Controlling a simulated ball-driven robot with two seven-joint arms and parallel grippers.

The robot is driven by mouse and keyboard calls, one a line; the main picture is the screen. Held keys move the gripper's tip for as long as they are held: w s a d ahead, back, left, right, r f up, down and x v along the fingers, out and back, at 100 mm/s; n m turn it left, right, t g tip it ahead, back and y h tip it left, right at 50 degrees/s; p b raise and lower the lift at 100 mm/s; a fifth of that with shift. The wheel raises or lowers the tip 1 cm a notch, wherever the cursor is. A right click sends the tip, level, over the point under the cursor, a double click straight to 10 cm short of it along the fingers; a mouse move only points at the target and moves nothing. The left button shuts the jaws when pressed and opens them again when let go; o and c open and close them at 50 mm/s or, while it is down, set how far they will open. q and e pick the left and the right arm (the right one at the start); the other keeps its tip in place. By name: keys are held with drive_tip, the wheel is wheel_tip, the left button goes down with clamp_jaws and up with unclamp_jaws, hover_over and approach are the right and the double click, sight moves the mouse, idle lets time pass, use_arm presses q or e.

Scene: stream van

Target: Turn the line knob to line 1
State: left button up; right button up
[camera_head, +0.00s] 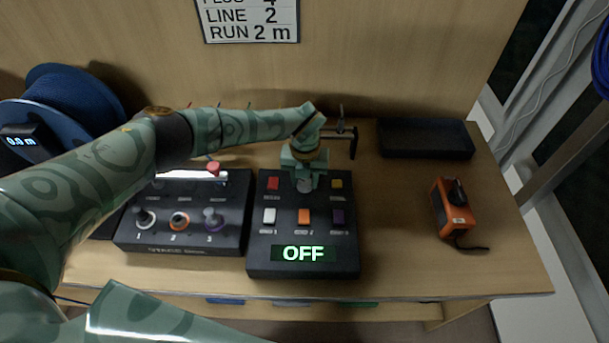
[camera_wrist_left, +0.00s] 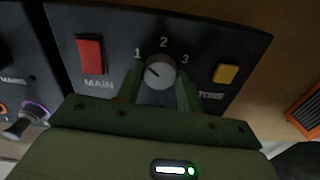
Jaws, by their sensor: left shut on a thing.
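The line knob (camera_wrist_left: 160,75) is a round grey knob on the dark control box (camera_head: 265,245), between the marks 1, 2 and 3. Its dark pointer line slants up and left, toward the 1. My left gripper (camera_wrist_left: 158,88) is shut on the knob, with one green finger on each side of it. In the head view my left gripper (camera_head: 304,180) reaches down onto the top middle of the box and mostly hides the knob. The box's display (camera_head: 303,254) reads OFF. My right gripper is not in view.
A red MAIN switch (camera_wrist_left: 90,55) and a yellow TONE switch (camera_wrist_left: 226,74) flank the knob. A lever box (camera_head: 180,235) stands left, a blue cable reel (camera_head: 75,90) beyond it. An orange device (camera_head: 453,212) and black tray (camera_head: 425,140) are right. A sign (camera_head: 248,18) reads LINE 2.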

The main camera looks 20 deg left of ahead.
sight(305, 182)
use_arm(q)
drive_tip(key=shift+r+n, duration=0.1)
drive_tip(key=shift+n, duration=0.5)
drive_tip(key=shift+w, duration=0.1)
drive_tip(key=o, duration=1)
drive_tip(key=shift+p, duration=0.3)
wheel_tip(305, 182, up, 16)
drive_tip(key=p, duration=0.3)
drive_tip(key=shift+r, duration=0.1)
